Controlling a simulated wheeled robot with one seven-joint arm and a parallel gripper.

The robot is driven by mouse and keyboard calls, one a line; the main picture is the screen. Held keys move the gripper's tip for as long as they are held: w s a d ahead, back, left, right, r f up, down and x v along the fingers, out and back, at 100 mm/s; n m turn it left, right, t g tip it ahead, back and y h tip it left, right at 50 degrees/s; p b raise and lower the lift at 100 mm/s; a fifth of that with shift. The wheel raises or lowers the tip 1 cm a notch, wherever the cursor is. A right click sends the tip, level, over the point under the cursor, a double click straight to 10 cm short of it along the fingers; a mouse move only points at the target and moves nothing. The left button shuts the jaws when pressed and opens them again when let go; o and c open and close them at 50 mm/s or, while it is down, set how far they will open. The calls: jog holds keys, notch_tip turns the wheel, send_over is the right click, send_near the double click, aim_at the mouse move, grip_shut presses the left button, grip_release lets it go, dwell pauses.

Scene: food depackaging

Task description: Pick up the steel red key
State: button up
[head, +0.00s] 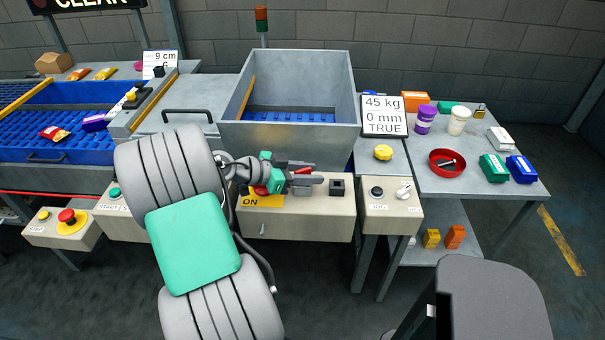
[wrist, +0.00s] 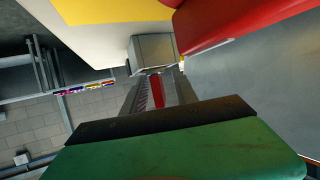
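My gripper (head: 314,180) reaches right across the front of the control panel (head: 300,222), beside the yellow ON label (head: 250,201). A red piece (head: 300,168) shows along its upper finger in the head view. In the wrist view, a narrow red strip (wrist: 157,92) lies between the grey fingers (wrist: 160,78); I cannot tell whether it is the key or part of the gripper. A large red part (wrist: 225,25) is close at the upper right. A small black square fitting (head: 337,187) sits just right of the fingertips. No key is clearly identifiable.
A grey bin (head: 290,135) stands behind the panel. A round red dish (head: 434,168) on the right table holds a small dark and grey item. A knob box (head: 393,220) stands right of the panel. A grey chair-like shape (head: 490,300) fills the lower right.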

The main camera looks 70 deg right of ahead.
jog(key=shift+s+d+f, duration=0.15)
jog(key=shift+s+d, duration=0.1)
jog(key=shift+s, duration=0.1)
jog(key=shift+c, duration=0.5)
grip_shut()
